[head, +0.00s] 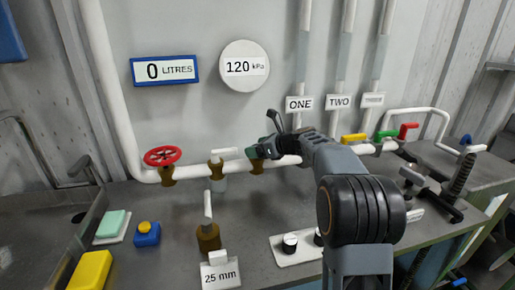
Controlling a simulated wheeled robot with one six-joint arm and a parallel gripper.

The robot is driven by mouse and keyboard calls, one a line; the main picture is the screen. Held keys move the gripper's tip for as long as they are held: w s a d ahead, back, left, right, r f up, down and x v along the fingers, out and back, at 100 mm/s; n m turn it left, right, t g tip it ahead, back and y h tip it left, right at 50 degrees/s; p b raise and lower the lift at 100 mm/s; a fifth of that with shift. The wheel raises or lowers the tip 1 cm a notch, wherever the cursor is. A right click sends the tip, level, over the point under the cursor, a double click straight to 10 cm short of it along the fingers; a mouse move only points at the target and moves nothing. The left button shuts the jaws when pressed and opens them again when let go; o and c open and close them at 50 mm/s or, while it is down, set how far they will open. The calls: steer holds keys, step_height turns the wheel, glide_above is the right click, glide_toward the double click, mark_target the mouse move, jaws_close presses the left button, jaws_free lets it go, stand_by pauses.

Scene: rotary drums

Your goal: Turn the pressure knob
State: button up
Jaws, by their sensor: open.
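A white panel (292,255) lies on the bench at the lower middle. A black and white round knob (290,243) stands on it, and a second knob (318,238) is partly hidden behind my arm. I cannot read any label that says which is the pressure knob. A round white gauge (245,66) on the wall reads 120 kPa. My gripper (263,146) is open, in front of the white pipe in the middle, up and away from the knobs. Its fingers are small and hard to make out.
A red handwheel (162,156) sits on the pipe at left. A display (164,70) reads 0 litres. Yellow (353,138), green and red levers are at right. A blue box with a yellow button (147,233) and a yellow block (91,270) stand on the left bench.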

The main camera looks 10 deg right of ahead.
steer(key=c, duration=0.9)
steer(key=shift+r+p, duration=0.15)
steer(key=shift+p, duration=0.2)
steer(key=shift+r+n+g+y+p, duration=0.15)
steer(key=shift+n+g+y+p, duration=0.35)
steer(key=shift+p, duration=0.45)
steer(key=n+g+y+p, duration=0.1)
steer(key=p, duration=0.2)
steer(key=n+g+p, duration=0.2)
steer(key=p, duration=0.2)
steer(key=shift+r+n+g+y, duration=0.2)
steer(key=shift+n+g+y, duration=0.1)
steer(key=shift+y, duration=0.1)
steer(key=n+g+y+p, duration=0.1)
steer(key=n+g+p, duration=0.2)
steer(key=p, duration=0.2)
steer(key=shift+f+g+p, duration=0.15)
steer(key=shift+g+p, duration=0.15)
steer(key=shift+p, duration=0.1)
steer(key=n+g+p, duration=0.2)
steer(key=p, duration=0.1)
steer(key=shift+f+n+g, duration=0.25)
steer(key=shift+n+g, duration=0.05)
steer(key=shift+g, duration=0.1)
steer(key=shift+f+p, duration=0.1)
steer(key=shift+p, duration=0.3)
